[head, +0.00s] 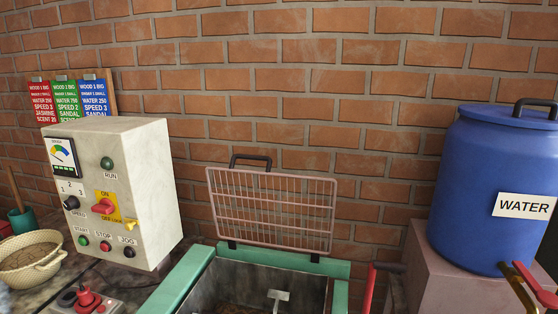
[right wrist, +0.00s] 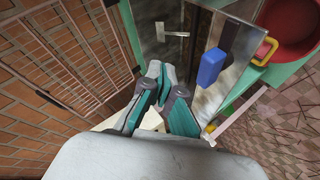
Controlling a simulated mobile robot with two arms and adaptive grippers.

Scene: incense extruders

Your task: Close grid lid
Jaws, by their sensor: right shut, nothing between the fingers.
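The grid lid (head: 272,210) is a pinkish wire grid in a frame with a dark handle (head: 250,160) on its top edge. In the head view it stands open, nearly upright, at the back edge of the green-rimmed hopper (head: 185,280). The hopper is uncovered, with brown material inside. In the right wrist view the grid lid (right wrist: 75,50) is at the left and the hopper's open inside (right wrist: 150,30) is beyond the fingers. My right gripper (right wrist: 160,75) is shut and empty, apart from the lid. Neither gripper shows in the head view.
A control box (head: 135,190) stands left of the hopper. A blue water barrel (head: 475,190) stands on a pedestal at the right, and a red handle (head: 370,288) rises between. A brick wall is close behind the lid. The wrist view shows a blue block (right wrist: 212,67) and red bowl (right wrist: 288,35).

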